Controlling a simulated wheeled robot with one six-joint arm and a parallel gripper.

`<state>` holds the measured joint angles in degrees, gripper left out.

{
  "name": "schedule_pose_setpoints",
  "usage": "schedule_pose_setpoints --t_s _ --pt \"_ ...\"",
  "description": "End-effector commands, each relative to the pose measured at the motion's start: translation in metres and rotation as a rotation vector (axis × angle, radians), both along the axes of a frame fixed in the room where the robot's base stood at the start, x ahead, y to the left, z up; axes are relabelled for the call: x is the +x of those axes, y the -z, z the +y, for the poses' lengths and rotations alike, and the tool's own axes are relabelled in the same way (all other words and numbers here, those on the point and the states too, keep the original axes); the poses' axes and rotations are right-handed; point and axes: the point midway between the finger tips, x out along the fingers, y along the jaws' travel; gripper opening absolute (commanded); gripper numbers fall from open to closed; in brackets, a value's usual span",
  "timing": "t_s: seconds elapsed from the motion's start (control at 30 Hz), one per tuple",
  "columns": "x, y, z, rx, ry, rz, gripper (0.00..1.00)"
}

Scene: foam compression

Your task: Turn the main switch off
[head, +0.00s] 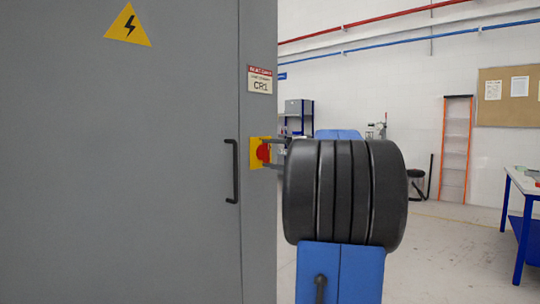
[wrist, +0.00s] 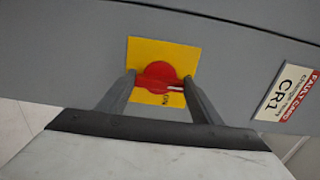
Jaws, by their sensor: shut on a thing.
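The main switch is a red rotary knob (head: 263,153) on a yellow plate (head: 256,161), set on the right side of the grey cabinet (head: 130,160). In the wrist view the knob (wrist: 158,74) sits between the two fingers of my gripper (wrist: 158,84), on the yellow plate (wrist: 180,50). My gripper is shut on the knob, one finger on each side of it. Part of an "ON" mark shows on the plate below the knob. In the head view my gripper (head: 268,152) reaches the knob from the right, largely hidden behind my arm.
A black door handle (head: 235,171) stands out left of the switch. A CR1 label (head: 260,80) is above it, and a yellow warning triangle (head: 128,26) is higher up. A table (head: 526,190) and an orange ladder (head: 456,148) stand far right.

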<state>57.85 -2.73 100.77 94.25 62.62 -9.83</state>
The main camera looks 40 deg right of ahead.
Motion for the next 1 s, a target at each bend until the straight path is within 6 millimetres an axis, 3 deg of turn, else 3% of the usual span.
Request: schedule_pose_setpoints --t_s 0.37,0.4,0.47,0.8,1.0 --pt "0.000 0.002 0.000 -0.003 -0.001 0.003 0.37" --pt "0.000 0.002 0.000 -0.003 -0.001 0.003 0.69" --pt "0.000 0.002 0.000 -0.003 -0.001 0.003 0.78" --pt "-0.002 0.001 0.000 -0.002 0.000 0.001 0.78" --pt "-0.023 0.001 -0.003 -0.002 0.003 0.002 0.78"
